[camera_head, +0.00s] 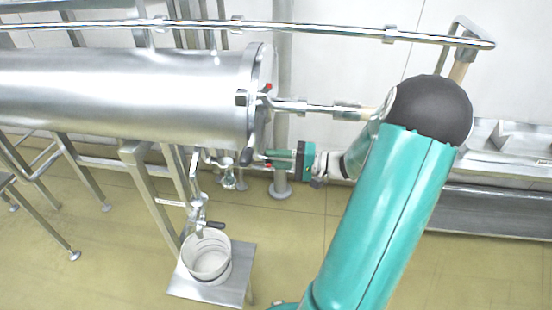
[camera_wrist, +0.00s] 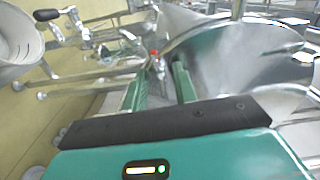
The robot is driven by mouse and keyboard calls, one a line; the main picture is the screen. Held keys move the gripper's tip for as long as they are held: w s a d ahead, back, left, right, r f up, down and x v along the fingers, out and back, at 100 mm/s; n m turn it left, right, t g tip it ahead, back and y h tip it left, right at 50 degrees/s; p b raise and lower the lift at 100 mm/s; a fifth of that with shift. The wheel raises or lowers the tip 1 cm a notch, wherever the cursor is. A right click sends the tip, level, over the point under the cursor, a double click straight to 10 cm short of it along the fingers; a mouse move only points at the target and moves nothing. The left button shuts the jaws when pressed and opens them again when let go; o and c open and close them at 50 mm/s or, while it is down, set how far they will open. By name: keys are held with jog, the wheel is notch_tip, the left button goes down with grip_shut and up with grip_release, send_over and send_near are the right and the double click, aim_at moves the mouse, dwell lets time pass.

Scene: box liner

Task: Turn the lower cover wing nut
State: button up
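The lower cover wing nut sits at the bottom of the round end cover (camera_head: 262,95) of a steel tank. It shows as a small metal part with a red mark (camera_wrist: 154,54) in the wrist view. In the head view, only a small red spot (camera_head: 268,165) shows at my fingertips. My gripper (camera_head: 272,157) points left at it from the right, just below the cover. In the wrist view, my two green fingers (camera_wrist: 160,72) stand apart with the nut beyond and between their tips. I cannot tell whether either finger touches it.
An upper nut with a red mark (camera_head: 267,88) and a pipe (camera_head: 315,107) lie above my gripper. A black-handled valve (camera_head: 200,222) hangs over a white bucket (camera_head: 207,256) on a small stand (camera_head: 180,282). Open floor lies below my gripper.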

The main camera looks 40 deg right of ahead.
jog(key=shift+c, duration=0.5)
grip_shut()
jog(key=shift+m, duration=0.3)
jog(key=m, duration=1.8)
